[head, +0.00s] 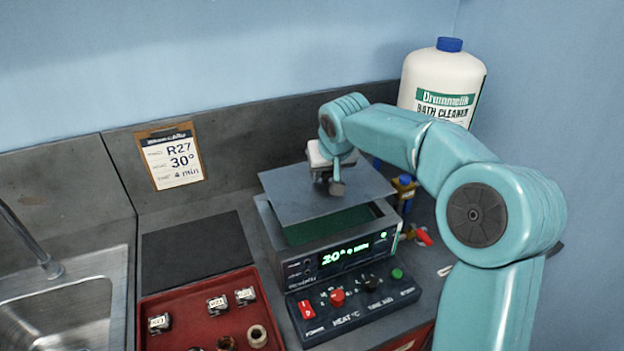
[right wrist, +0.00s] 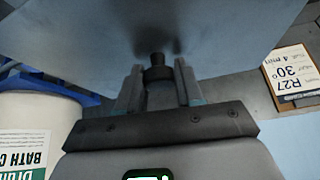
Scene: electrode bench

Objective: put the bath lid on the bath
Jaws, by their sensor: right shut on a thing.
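The bath lid (head: 290,195) is a flat grey plate over the back part of the bath (head: 272,232) in the head view. The bath is a grey box with a lit green display on its front. Its green inside (head: 330,226) shows in front of the lid's near edge. My right gripper (head: 337,186) is shut on the lid's dark knob (right wrist: 157,75), with one finger on each side in the right wrist view. The lid seems to be held above the rim; the exact gap is hard to tell. My left gripper is out of view.
A control panel (head: 352,308) with knobs sits in front of the bath. A red tray (head: 190,318) with small parts and a dark mat (head: 195,250) lie left. A large cleaner bottle (head: 440,80) stands behind right, a small bottle (head: 404,188) beside the bath. A sink (head: 75,300) is far left.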

